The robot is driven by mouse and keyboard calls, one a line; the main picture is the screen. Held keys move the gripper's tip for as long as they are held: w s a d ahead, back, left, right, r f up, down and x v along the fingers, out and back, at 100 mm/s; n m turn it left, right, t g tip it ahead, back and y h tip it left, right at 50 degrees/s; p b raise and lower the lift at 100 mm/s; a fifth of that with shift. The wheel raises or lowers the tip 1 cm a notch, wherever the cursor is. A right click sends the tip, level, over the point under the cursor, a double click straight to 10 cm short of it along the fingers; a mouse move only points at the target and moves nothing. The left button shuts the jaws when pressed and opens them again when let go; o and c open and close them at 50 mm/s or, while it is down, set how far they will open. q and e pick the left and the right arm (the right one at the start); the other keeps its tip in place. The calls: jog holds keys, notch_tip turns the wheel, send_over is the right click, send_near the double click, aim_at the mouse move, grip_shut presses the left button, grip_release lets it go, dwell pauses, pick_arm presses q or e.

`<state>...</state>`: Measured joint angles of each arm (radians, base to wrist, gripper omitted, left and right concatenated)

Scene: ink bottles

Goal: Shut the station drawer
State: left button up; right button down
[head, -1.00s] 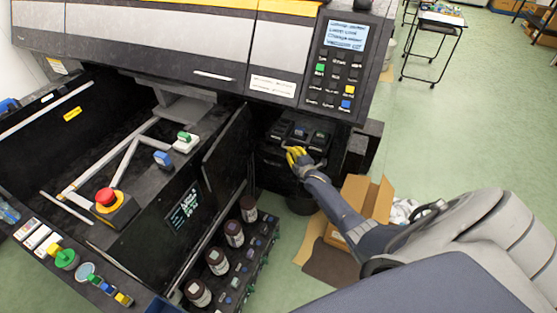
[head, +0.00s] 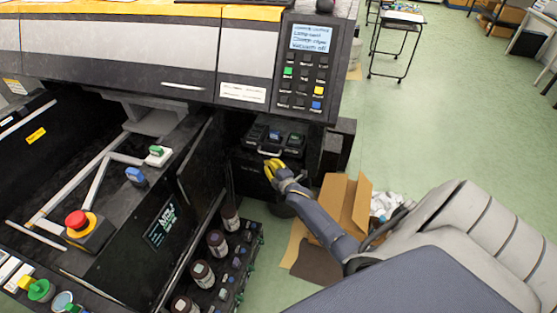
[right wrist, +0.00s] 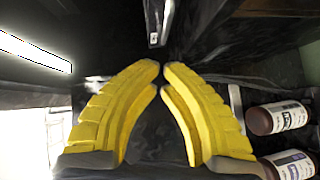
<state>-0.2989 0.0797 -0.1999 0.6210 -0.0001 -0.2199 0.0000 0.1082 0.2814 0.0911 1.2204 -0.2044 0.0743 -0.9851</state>
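The station drawer (head: 248,172) is a dark box under the right end of the printer, below the keypad. Its top with several dark caps shows, so it looks pulled out, but how far I cannot tell. A pale bar handle (head: 268,152) sits at its front. My right gripper (head: 269,166), with yellow fingers, is just in front of the drawer, by the handle; contact is unclear. In the right wrist view the fingertips (right wrist: 161,72) almost meet, with nothing visible between them. My left gripper is not in view.
A rack of ink bottles (head: 202,272) stands left of my right arm; bottles also show in the right wrist view (right wrist: 279,117). An open cardboard box (head: 345,203) lies on the floor beside the arm. A dark panel (head: 197,165) stands left of the drawer. Green floor is free at right.

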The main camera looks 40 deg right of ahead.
jog(key=v, duration=0.6)
jog(key=shift+s, duration=0.25)
jog(key=s+a+f+m+g, duration=0.25)
jog(key=s+f, duration=0.35)
jog(key=f, duration=0.4)
jog(key=s+a+f+m+g+y, duration=0.1)
jog(key=s+a+f+m+g, duration=0.2)
jog(key=s+f, duration=0.55)
jog(key=s+a+f+m+g, duration=0.15)
jog(key=s+f+m, duration=0.3)
jog(key=f, duration=0.75)
jog(key=s+a+f+g, duration=0.2)
jog(key=s+a+f, duration=0.2)
jog(key=s, duration=0.8)
jog(key=s+a+f+g+y, duration=0.1)
jog(key=s+a+f+g, duration=0.2)
jog(key=s, duration=0.9)
jog(key=s+a+f+g, duration=0.2)
jog(key=s+a+f, duration=0.4)
jog(key=s, duration=0.7)
jog(key=shift+f+m+g+y, duration=0.3)
jog(key=shift+f+m+g, duration=0.1)
jog(key=shift+f, duration=0.35)
jog(key=shift+a, duration=0.15)
